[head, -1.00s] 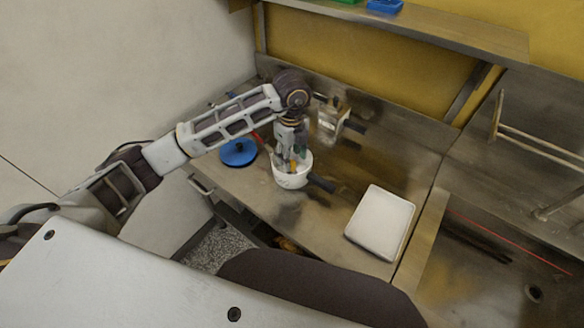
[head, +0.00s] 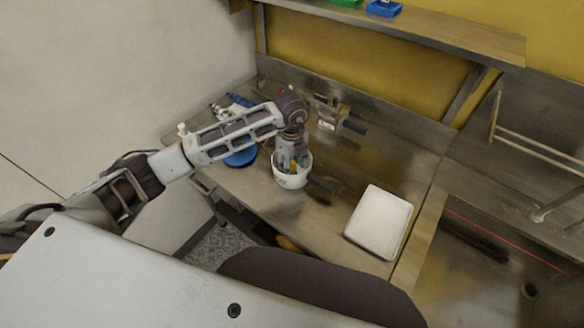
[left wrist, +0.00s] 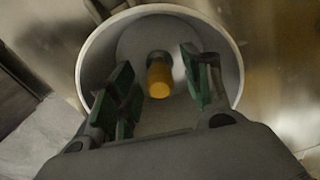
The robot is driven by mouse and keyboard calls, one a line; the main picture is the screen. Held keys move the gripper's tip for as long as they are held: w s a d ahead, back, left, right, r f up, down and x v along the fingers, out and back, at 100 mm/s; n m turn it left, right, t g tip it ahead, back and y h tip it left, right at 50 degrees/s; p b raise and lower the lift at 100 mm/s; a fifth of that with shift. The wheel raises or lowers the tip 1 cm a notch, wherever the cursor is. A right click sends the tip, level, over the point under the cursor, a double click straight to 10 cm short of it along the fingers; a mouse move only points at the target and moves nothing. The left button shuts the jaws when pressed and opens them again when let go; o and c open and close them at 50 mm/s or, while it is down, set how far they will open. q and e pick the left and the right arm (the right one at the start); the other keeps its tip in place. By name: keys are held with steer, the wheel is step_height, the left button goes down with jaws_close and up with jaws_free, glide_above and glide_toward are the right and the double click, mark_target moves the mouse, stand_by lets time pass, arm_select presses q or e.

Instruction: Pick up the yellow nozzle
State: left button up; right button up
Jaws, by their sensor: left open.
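The yellow nozzle (left wrist: 159,80) stands inside a white pot in the left wrist view, with a dark or metallic collar at its far end. The white pot (head: 289,181) sits on the steel bench in the head view; its round rim also shows in the left wrist view (left wrist: 235,70). My left gripper (left wrist: 160,88) is open, its green-padded fingers reaching down into the pot on either side of the nozzle. A gap shows between the nozzle and each finger. In the head view my left gripper (head: 292,164) points down into the pot. My right gripper is not in view.
A white rectangular tray (head: 378,222) lies right of the pot. A blue round object (head: 241,157) lies to the left, partly behind my arm. A metal and clear device (head: 331,113) stands behind. A steel shelf (head: 440,38) hangs above.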

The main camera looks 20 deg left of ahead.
arm_select(q)
steer(key=shift+c, duration=0.3)
jaws_close()
stand_by(0.3)
step_height(320, 180, up, 8)
steer(key=shift+r+b, duration=0.25)
steer(key=shift+b, duration=0.45)
steer(key=shift+r, duration=0.75)
